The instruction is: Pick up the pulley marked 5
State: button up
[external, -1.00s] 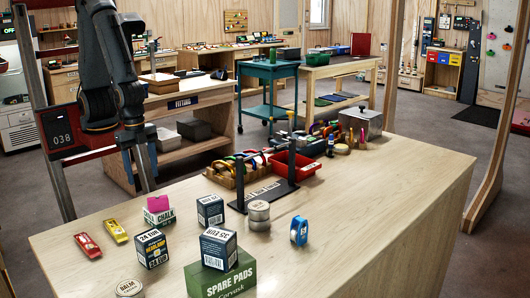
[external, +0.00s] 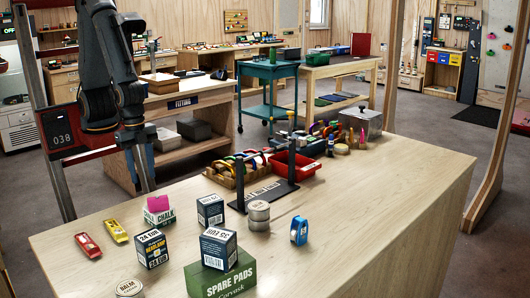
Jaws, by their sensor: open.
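My gripper (external: 140,187) hangs at the left, pointing down beside the work table's far left edge. Its two fingers are apart with nothing between them. I cannot read a 5 on any pulley. A small blue item with a pale middle (external: 299,231) stands on the table right of the centre; I cannot tell whether it is a pulley. A red item (external: 87,245) and a yellow item (external: 116,231) lie at the table's left, closer to my gripper; their markings are too small to read.
The pale wooden table (external: 385,215) has free room at the right. Dark price boxes (external: 210,211), a green spare pads box (external: 222,279), a chalk box (external: 158,213) and stacked tins (external: 258,215) crowd its front left. A dark rack (external: 264,192), red bin (external: 296,176) and metal box (external: 361,122) stand behind.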

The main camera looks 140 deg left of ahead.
notch_tip(320, 180, up, 12)
jog(key=m+t+y+b, duration=0.1)
jog(key=m+t+b, duration=0.3)
jog(key=t+b, duration=0.15)
send_over(293, 222)
jog(key=s, duration=0.4)
jog(key=shift+g, duration=0.25)
jog(key=shift+w+a+f, duration=0.1)
jog(key=shift+w+f, duration=0.1)
jog(key=shift+f, duration=1.1)
jog(key=shift+w+a+f, duration=0.15)
jog(key=shift+f, duration=1.15)
jog(key=shift+w+a+f, duration=0.1)
jog(key=shift+w+f, duration=0.1)
jog(key=shift+f, duration=1.1)
jog(key=shift+p+x, duration=1.05)
jog(key=shift+x, duration=1.6)
jog(key=shift+w+r, duration=0.15)
jog(key=c, duration=0.8)
